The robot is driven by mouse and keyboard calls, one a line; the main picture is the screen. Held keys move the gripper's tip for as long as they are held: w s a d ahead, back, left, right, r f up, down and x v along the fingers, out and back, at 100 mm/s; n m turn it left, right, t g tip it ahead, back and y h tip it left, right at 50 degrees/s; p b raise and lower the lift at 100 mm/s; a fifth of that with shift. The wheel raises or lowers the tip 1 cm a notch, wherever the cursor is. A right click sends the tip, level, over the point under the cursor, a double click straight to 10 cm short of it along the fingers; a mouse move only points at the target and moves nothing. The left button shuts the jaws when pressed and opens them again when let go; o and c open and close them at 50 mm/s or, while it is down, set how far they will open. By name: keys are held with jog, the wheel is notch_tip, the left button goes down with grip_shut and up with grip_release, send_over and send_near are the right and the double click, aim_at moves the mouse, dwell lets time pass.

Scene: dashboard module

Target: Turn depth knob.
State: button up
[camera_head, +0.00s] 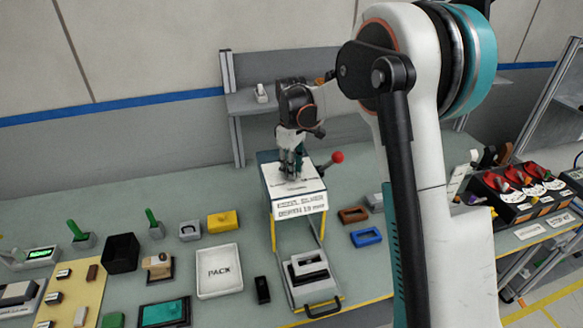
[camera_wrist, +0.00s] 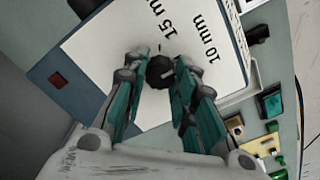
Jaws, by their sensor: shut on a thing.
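The depth knob is a small dark round knob (camera_wrist: 160,72) with a light pointer mark, on a white panel printed with "15 mm" and "10 mm" in the wrist view. The mark points to the lower right in that picture. My gripper (camera_wrist: 161,75) has its two teal-lined fingers on either side of the knob, closed on it. In the head view my gripper (camera_head: 291,172) points down onto the top of the module (camera_head: 307,198), a box with a white top and a printed front label. There the fingers hide the knob.
A red ball lever (camera_head: 337,157) sticks out at the module's right side. A grey block with a slot (camera_head: 308,268) sits below in the yellow-railed frame. A white PACK tray (camera_head: 219,270) stands to the left. Blue (camera_head: 366,237) and brown (camera_head: 352,215) parts lie to the right.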

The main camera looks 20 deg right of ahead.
dwell(0.3)
jog(key=o, duration=1.1)
jog(key=shift+c, duration=0.2)
notch_tip(320, 180, up, 12)
